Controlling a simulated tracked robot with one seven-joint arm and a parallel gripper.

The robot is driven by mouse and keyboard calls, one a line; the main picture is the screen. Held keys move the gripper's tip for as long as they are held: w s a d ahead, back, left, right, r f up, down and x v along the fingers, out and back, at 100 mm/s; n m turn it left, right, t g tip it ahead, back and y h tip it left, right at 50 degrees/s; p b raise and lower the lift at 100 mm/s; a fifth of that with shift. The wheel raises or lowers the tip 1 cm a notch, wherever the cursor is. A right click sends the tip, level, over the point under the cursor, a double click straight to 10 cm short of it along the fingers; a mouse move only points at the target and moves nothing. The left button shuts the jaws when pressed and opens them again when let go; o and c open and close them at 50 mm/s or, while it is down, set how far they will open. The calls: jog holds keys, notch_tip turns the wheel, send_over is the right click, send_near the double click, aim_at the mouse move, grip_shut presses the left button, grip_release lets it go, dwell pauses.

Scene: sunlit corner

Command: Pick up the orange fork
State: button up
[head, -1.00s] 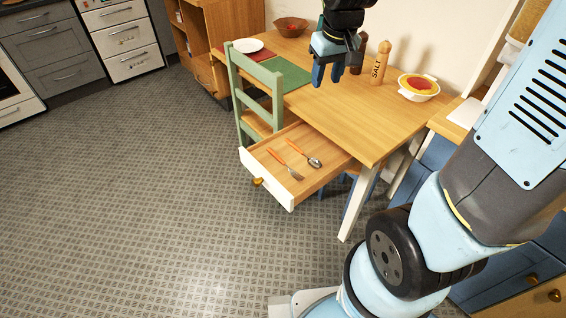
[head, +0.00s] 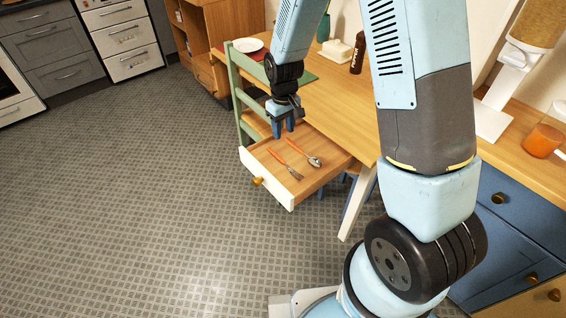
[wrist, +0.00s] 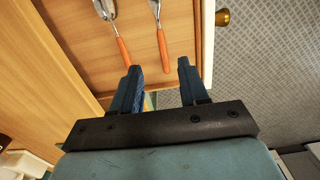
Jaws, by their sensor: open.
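The orange fork (head: 283,164) lies flat in the open drawer (head: 318,184), with its orange handle toward the back left and metal tines toward the front right. In the wrist view the fork (wrist: 162,44) is at the top middle, its handle end just beyond my fingertips and its tines cut off by the frame. My gripper (head: 283,127) is open and empty, pointing down over the drawer's far left end. In the wrist view my gripper (wrist: 158,67) has its two blue fingers apart, roughly in line with the fork's handle. It appears above the fork, not touching it.
An orange-handled spoon (head: 304,154) lies beside the fork, farther from the drawer front. The drawer's brass knob (head: 257,182) sticks out at the front. A green chair (head: 237,95) stands close to the drawer's left side. The wooden table (head: 345,115) is behind; the tiled floor in front is clear.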

aim_at(283, 161)
jog(key=shift+a+f, duration=0.1)
jog(key=shift+f, duration=6.55)
grip_shut()
